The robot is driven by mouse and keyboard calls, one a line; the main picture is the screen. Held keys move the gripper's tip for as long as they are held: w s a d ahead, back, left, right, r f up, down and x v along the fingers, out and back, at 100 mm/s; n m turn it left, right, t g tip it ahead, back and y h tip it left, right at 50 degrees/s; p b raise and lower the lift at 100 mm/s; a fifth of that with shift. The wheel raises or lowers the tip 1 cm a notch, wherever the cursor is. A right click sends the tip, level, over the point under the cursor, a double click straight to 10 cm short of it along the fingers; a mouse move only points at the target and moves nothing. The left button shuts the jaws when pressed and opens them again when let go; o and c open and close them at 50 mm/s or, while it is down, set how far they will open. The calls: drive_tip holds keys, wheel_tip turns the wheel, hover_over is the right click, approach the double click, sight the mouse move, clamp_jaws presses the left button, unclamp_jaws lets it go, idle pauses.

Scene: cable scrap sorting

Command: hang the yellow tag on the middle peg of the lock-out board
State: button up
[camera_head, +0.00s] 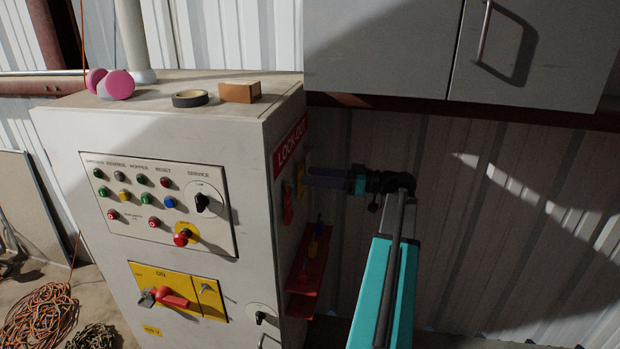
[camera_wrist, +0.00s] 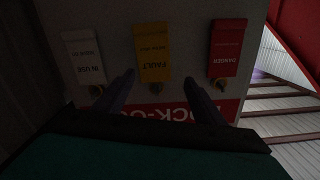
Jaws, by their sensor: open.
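The yellow FAULT tag (camera_wrist: 152,52) hangs at the middle peg (camera_wrist: 155,87) of the lock-out board, between a white IN USE tag (camera_wrist: 84,57) on the left and a red DANGER tag (camera_wrist: 227,50) on the right. The wrist view shows them upside down. In the head view the yellow tag (camera_head: 301,181) shows beside my fingertips. My gripper (camera_wrist: 161,78) is open and empty, one finger on each side of the yellow tag's peg end. It also shows in the head view (camera_head: 309,177), reaching left to the cabinet's side. I see no finger touching the tag.
The red LOCK-OUT sign (camera_head: 291,143) is above the tags on the grey cabinet (camera_head: 60,125). A red shelf (camera_head: 308,268) juts out below them. A wall cupboard (camera_head: 385,45) hangs above my arm. Tape (camera_head: 190,99) and a small box (camera_head: 240,92) lie on the cabinet top.

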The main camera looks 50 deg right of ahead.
drive_tip(key=b+v, duration=0.3)
drive_tip(key=v, duration=0.8)
drive_tip(key=shift+s, duration=0.3)
drive_tip(key=shift+d, duration=0.1)
